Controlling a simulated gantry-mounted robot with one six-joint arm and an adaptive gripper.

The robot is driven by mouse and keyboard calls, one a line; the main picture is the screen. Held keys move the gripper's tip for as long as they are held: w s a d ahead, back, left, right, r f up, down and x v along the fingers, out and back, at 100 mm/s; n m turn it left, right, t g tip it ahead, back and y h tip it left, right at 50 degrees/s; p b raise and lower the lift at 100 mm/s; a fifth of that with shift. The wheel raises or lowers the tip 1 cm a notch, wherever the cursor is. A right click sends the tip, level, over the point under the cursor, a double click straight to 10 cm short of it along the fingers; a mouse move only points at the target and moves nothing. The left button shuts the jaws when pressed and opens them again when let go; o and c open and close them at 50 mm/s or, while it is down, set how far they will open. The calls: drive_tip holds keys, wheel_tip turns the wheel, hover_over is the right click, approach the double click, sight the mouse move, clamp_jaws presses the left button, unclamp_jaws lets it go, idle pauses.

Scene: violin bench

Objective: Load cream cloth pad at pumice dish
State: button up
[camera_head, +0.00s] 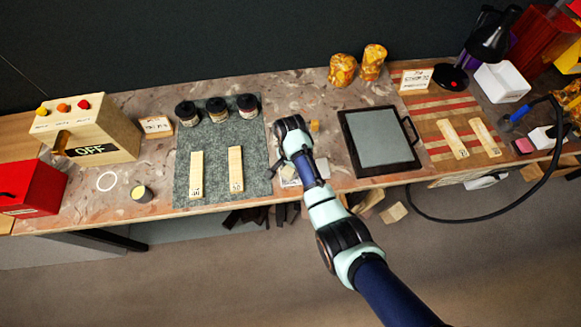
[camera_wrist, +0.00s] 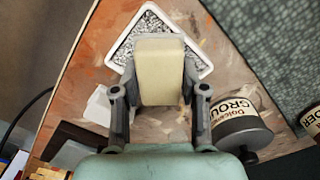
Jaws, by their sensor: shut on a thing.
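The cream cloth pad (camera_wrist: 160,72) is a pale block held between the two fingers of my gripper (camera_wrist: 160,92) in the wrist view. The white pumice dish (camera_wrist: 206,72), filled with grey granules, lies beyond the pad, which overlaps the dish's lower part in this view. I cannot tell whether the pad touches the granules. In the head view the dish (camera_head: 289,173) shows partly behind my arm near the bench's front edge.
Several dark-lidded jars (camera_head: 217,109) stand on the grey mat (camera_head: 216,150); one labelled jar (camera_wrist: 240,125) is close to my gripper's right. A framed grey plate (camera_head: 380,140) lies right of my arm. A small white object (camera_wrist: 98,105) sits left of the dish.

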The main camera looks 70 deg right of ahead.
idle(0.6)
wheel_tip(320, 180, up, 7)
drive_tip(key=p, duration=0.7)
drive_tip(key=shift+p, duration=0.35)
drive_tip(key=shift+f, duration=0.1)
